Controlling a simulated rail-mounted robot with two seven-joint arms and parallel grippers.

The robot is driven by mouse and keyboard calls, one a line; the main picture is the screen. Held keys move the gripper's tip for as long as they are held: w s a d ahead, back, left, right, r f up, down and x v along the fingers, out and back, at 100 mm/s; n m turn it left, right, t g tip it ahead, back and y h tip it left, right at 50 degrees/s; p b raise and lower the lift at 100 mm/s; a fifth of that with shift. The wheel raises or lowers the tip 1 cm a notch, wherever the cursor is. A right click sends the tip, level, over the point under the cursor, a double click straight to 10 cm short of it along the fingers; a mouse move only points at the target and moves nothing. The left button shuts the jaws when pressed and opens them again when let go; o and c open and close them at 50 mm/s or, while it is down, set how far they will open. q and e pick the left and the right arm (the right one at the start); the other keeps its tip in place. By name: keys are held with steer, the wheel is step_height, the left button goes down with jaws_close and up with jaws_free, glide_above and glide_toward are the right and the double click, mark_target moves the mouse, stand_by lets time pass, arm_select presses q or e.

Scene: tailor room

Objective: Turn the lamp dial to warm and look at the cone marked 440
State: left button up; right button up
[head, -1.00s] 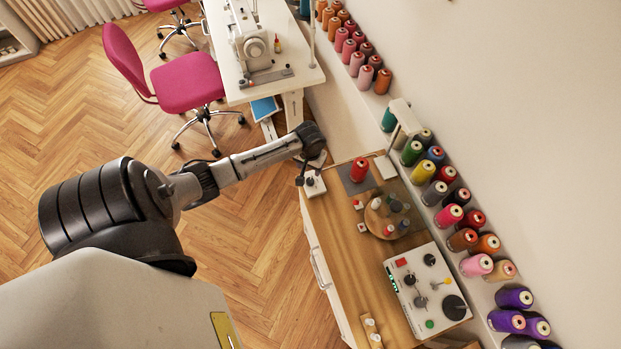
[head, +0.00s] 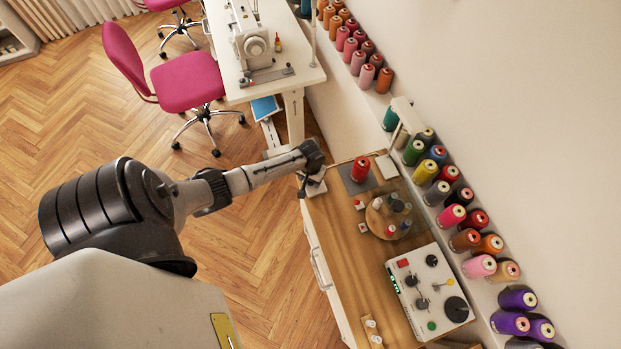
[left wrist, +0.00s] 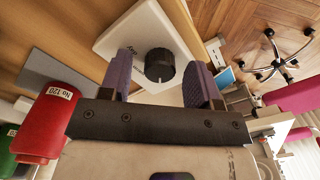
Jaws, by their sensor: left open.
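The lamp dial is a round black knob (left wrist: 160,65) on a white box (left wrist: 133,40), with a word that looks like "day" beside it. In the head view the white box (head: 315,190) is at the table's far left corner, partly covered by my left gripper (head: 309,180). In the left wrist view my left gripper (left wrist: 160,82) is open, its two purple fingers on either side of the knob; I cannot tell if they touch it. A red cone (left wrist: 48,125) reads "No 120". I can read no 440 on any cone. My right gripper is not in view.
The red cone stands on a grey mat (head: 348,183). A round wooden stand (head: 373,222) holds several small spools. A white control panel (head: 407,312) with knobs lies nearer on the table. Thread cones line a wall shelf. Bare wood shows along the table's left side.

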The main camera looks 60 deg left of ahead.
arm_select(q)
steer(key=c, duration=0.9)
steer(key=shift+r+m+p, duration=0.15)
steer(key=shift+m+p, duration=0.35)
steer(key=shift+m, duration=0.1)
steer(key=m+p, duration=0.1)
steer(key=m, duration=0.2)
steer(key=m+p, duration=0.1)
steer(key=m, duration=0.3)
steer(key=shift+m, duration=1.2)
